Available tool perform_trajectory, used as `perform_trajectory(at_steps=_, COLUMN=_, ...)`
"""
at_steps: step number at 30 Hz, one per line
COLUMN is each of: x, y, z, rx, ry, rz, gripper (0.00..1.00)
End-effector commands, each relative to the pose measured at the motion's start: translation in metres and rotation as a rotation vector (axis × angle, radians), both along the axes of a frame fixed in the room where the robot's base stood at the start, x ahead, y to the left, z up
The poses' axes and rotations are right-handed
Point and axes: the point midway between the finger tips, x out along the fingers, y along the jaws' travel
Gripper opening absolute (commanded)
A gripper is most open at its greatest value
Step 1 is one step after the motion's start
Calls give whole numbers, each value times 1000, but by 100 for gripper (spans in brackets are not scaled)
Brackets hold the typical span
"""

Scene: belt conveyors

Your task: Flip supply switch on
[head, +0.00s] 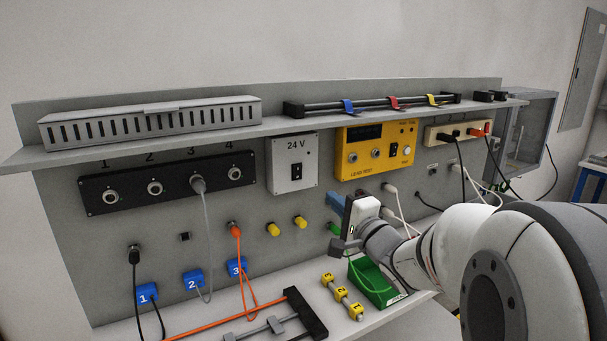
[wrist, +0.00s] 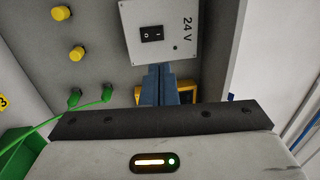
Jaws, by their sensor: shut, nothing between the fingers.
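The 24 V supply box (head: 281,180) is a light grey plate on the back panel, with a black rocker switch (head: 297,171) and a small dark dot beside it. In the wrist view the box (wrist: 175,58) appears turned sideways, its switch (wrist: 151,34) in clear sight. I cannot tell which way the rocker is set. My gripper (head: 335,202) is right of and below the box in the head view. Its blue fingers (wrist: 160,70) are together and empty, with their tips appearing just below the box's edge in the wrist view. I see no contact with the switch.
The yellow lead tester (head: 350,168) is right of the supply box. Yellow knobs (head: 300,222) and green plugs (wrist: 107,93) with a green lead sit nearby. A shelf (head: 270,127) juts out above. A green bin (head: 372,284) stands below my gripper.

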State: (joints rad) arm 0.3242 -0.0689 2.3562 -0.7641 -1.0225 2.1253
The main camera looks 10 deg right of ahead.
Motion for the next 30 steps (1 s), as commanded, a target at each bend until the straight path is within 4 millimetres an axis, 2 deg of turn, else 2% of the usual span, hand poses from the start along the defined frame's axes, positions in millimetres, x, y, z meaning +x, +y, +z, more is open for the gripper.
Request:
perform_trajectory(at_steps=5, x=10, y=4, z=2, rx=1, ry=0, rz=3, gripper=0)
perform_trajectory(at_steps=8, x=25, y=9, z=3, rx=0, ry=2, rz=3, gripper=0)
perform_trajectory(at_steps=21, x=109, y=37, z=16, rx=-1, ry=2, rz=2, gripper=0)
perform_trajectory(at_steps=25, x=124, y=41, z=17, rx=-1, ry=1, rz=2, gripper=0)
perform_trajectory(at_steps=30, x=132, y=44, z=17, rx=-1, ry=1, rz=1, gripper=0)
